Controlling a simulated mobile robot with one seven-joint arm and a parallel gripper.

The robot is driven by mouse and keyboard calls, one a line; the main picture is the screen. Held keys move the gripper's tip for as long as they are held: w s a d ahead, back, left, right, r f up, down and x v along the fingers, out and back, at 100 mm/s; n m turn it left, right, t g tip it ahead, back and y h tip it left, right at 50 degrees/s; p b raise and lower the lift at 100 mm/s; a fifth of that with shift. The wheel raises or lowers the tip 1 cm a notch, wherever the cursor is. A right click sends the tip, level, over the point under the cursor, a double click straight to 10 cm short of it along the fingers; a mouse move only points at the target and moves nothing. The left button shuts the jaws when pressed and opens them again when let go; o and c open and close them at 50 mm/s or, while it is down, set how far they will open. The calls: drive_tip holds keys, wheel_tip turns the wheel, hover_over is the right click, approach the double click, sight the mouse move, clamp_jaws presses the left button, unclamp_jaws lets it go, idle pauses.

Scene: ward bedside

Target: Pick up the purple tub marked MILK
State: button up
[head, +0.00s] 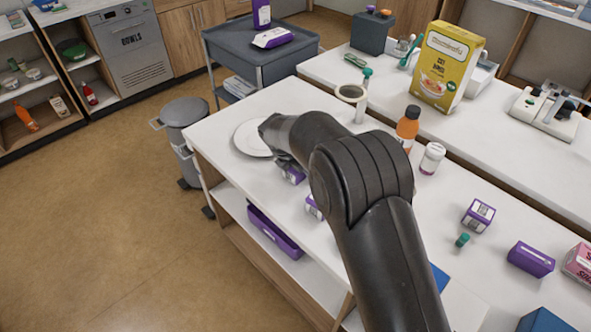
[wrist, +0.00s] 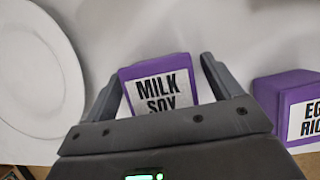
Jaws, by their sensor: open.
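The purple tub marked MILK SOY (wrist: 165,88) stands on the white counter in the wrist view. My gripper (wrist: 161,70) is open, with one finger on each side of this tub and the lower part of its label hidden by the gripper body. I cannot tell whether the fingers touch it. In the head view a small part of the tub (head: 293,175) shows under my wrist, and my arm hides the rest.
A second purple tub (wrist: 290,105), its label partly cut off, stands close to the right finger. A white plate (wrist: 40,75) lies to the left. In the head view, an orange bottle (head: 407,130) and a white jar (head: 432,158) stand right of my arm.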

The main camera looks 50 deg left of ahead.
drive_tip(key=shift+c, duration=0.3)
drive_tip(key=c, duration=1)
drive_tip(key=shift+c, duration=0.6)
drive_tip(key=shift+r, duration=0.1)
